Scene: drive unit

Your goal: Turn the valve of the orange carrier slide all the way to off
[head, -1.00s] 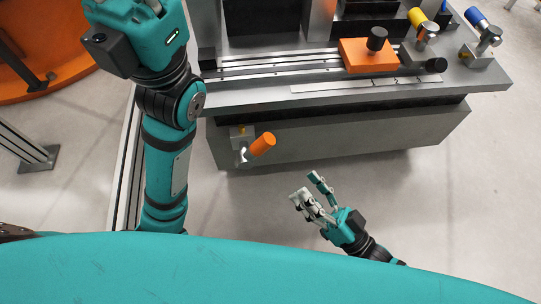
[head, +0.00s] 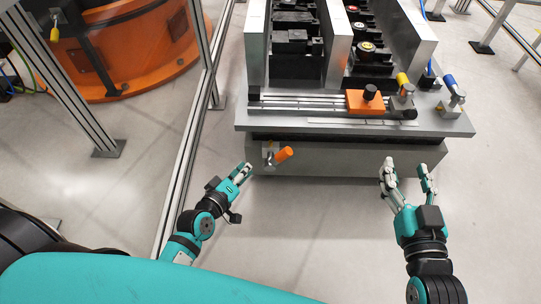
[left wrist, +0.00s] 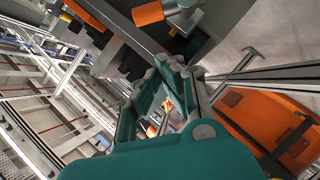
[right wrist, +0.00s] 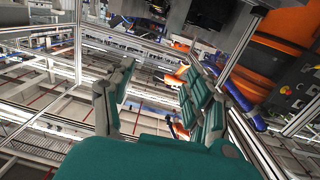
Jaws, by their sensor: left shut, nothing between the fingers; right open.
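The orange carrier slide (head: 360,105) with a black knob sits on rails on top of the drive unit. A valve with an orange handle (head: 284,155) is on the unit's front face, its handle pointing right and slightly up. It also shows in the left wrist view (left wrist: 148,13), at the top, beyond the fingers. My left gripper (head: 245,169) is shut and empty, just left of and slightly below the valve, apart from its handle. My right gripper (head: 408,166) is open and empty, in front of the unit's right part.
A valve with a yellow handle (head: 402,79) and one with a blue handle (head: 450,81) stand on the unit's top right. The floor between my grippers is clear.

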